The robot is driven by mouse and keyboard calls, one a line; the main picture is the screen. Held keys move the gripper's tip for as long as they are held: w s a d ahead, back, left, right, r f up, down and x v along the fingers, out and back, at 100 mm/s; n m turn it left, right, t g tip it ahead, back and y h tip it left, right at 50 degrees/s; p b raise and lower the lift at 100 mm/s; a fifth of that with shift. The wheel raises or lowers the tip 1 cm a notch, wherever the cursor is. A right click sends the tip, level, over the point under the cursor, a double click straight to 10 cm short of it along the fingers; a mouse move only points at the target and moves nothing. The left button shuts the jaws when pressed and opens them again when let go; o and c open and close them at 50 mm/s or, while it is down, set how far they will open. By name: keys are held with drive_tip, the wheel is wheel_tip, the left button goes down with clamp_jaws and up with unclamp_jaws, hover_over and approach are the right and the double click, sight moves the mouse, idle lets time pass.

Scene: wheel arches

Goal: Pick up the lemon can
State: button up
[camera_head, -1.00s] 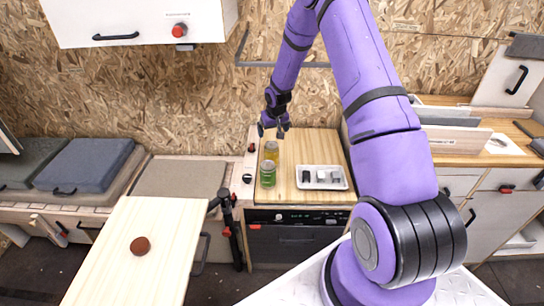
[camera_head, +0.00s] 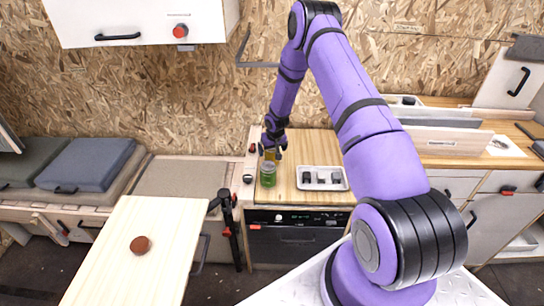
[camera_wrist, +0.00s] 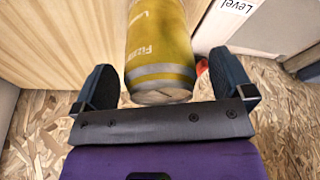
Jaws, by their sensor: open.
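The lemon can is a yellow can (camera_wrist: 160,50) that fills the upper middle of the wrist view, with one end facing my gripper. My gripper (camera_wrist: 165,88) is open, with one dark finger on each side of the can's near end. Gaps show between the fingers and the can. In the head view my gripper (camera_head: 272,150) is down over the lemon can (camera_head: 271,155), which is mostly hidden behind the gripper and the green can. A green can (camera_head: 267,174) stands just in front on the wooden counter (camera_head: 312,150).
A white tray (camera_head: 322,187) with several small dark and grey items lies right of the cans. A wooden table (camera_head: 130,250) with a brown round object (camera_head: 140,245) is at front left. The OSB wall (camera_head: 200,90) is close behind the counter.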

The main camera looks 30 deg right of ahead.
drive_tip(key=shift+w+f, duration=0.2)
drive_tip(key=shift+f, duration=0.5)
drive_tip(key=shift+c, duration=0.4)
drive_tip(key=c, duration=1.1)
drive_tip(key=shift+r, duration=0.1)
drive_tip(key=shift+c, duration=0.2)
